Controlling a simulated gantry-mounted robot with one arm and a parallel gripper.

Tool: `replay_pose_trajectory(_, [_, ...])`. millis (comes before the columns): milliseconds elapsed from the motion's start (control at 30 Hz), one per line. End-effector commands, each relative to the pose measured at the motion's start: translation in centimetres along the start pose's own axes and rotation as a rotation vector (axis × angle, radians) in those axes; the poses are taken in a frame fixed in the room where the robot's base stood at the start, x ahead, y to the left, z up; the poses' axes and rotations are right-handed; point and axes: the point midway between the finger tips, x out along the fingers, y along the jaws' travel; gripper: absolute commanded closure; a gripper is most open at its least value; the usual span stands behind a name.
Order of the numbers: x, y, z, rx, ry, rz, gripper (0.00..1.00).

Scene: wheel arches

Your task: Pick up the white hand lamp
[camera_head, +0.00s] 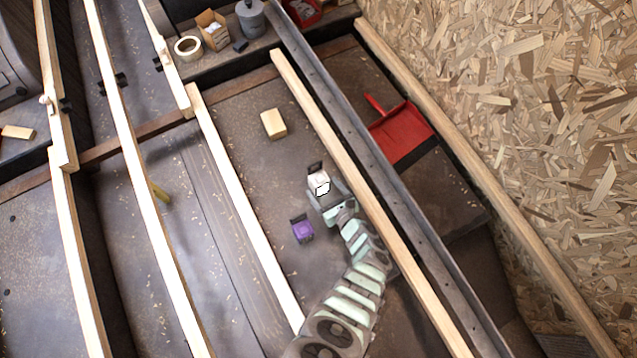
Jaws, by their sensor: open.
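The white hand lamp (317,176) is a small white block with a dark handle-like part at its upper end. It is on the brown floor panel between two pale wooden battens. My gripper (322,189) is open at the lamp's lower end and covers part of it. I cannot tell whether the fingers touch the lamp or are around it. My arm comes in from the bottom of the view.
A purple lamp-like block (303,231) lies just left of my gripper. A wooden block (273,123) lies farther up the panel. A pale batten (350,157) and a grey metal rail (375,170) run close on the right. A red dustpan (402,131) lies beyond them.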

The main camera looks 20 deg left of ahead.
Motion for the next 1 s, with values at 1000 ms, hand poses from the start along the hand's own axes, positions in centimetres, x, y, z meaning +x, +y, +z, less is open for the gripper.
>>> replay_pose_trajectory(1000, [5.9, -0.6, -0.5, 0.0, 0.0, 0.0, 0.39])
